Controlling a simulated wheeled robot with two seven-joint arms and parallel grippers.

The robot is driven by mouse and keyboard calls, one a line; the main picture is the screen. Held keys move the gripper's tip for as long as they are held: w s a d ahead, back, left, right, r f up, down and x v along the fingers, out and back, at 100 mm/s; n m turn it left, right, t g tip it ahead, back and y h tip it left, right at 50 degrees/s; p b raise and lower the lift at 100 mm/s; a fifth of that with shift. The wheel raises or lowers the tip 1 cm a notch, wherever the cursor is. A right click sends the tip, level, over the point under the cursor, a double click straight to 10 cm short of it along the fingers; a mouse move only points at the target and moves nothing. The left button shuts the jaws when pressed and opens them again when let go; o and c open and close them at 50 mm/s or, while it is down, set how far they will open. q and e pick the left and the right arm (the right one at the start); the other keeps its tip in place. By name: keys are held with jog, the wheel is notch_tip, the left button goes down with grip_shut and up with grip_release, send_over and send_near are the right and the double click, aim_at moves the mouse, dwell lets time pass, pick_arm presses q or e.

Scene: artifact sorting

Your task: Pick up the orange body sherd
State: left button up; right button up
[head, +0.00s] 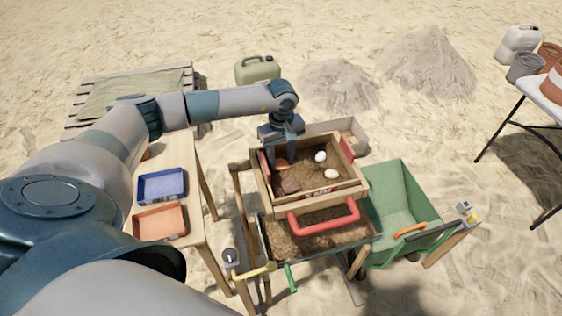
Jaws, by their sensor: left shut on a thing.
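The orange body sherd (282,165) shows as a small orange patch at the left back of the wooden sieve box (312,194). My left gripper (281,159) points down into the box from above and is shut on the sherd. The fingers and wrist hide part of it. I cannot tell whether the sherd still touches the soil. My right gripper is not in view.
Two white pieces (331,174) and a dark brown piece (291,186) lie in the sieve box. A blue tray (161,186) and an orange tray (159,221) stand on the wooden table at left. A green wheelbarrow (401,205) stands at right.

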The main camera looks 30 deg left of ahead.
aim_at(283, 164)
pick_arm(q)
jog(key=shift+r+b, duration=0.7)
jog(key=shift+r, duration=0.1)
jog(key=shift+d+r+b, duration=0.2)
jog(key=shift+r+b, duration=0.7)
jog(key=shift+r, duration=0.25)
jog(key=d+r+b, duration=0.4)
jog(key=d+r, duration=0.3)
jog(key=d, duration=0.4)
jog(key=shift+s+d+b, duration=0.15)
jog(key=shift+b, duration=0.2)
jog(key=shift+s, duration=0.1)
jog(key=s+d+m, duration=0.4)
jog(key=s+m, duration=0.8)
jog(key=s, duration=0.1)
